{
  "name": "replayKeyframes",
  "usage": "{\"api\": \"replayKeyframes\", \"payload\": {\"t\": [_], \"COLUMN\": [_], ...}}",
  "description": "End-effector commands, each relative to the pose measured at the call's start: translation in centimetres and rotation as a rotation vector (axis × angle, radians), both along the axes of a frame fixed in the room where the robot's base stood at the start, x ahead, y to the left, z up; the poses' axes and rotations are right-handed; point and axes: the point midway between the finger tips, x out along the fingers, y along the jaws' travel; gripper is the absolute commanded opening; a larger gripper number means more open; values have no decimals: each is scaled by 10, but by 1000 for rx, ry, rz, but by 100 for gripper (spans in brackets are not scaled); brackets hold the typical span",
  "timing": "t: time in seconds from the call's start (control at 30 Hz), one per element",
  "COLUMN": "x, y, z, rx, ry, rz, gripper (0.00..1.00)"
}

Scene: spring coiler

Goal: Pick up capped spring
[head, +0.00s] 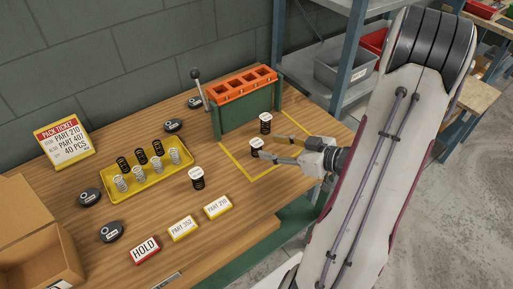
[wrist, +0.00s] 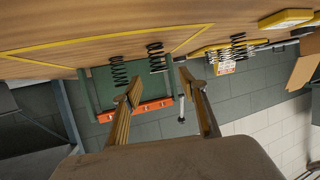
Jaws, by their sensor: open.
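Three black springs with white caps stand upright on the bench in the head view. One spring (head: 256,146) is at my gripper's fingertips, partly hidden by them. A second (head: 265,123) stands just behind it, inside the yellow outline. The third (head: 197,178) stands left, outside the outline. My gripper (head: 262,148) is open and reaches in low from the right. In the wrist view, my gripper's two fingers (wrist: 162,84) are apart. One dark spring (wrist: 156,57) shows between the fingertips, and another (wrist: 118,70) is just left. I cannot tell whether a finger touches a spring.
A green coiler with an orange top (head: 244,97) stands behind the outline, with a lever at its left. A yellow tray (head: 151,184) holds several springs. Labels (head: 183,228), dark round pucks (head: 110,231) and a cardboard box (head: 45,258) lie left. A shelf (head: 335,60) stands behind right.

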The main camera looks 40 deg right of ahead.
Motion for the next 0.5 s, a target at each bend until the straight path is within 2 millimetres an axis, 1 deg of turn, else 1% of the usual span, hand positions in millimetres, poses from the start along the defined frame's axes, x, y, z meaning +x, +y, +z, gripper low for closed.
{"api": "replayKeyframes", "payload": {"t": [0.23,0.5], "x": [14,17], "y": [5,5], "z": [-7,-8], "rx": [0,0], "ry": [1,1], "rz": [1,0], "gripper": [42,42]}}
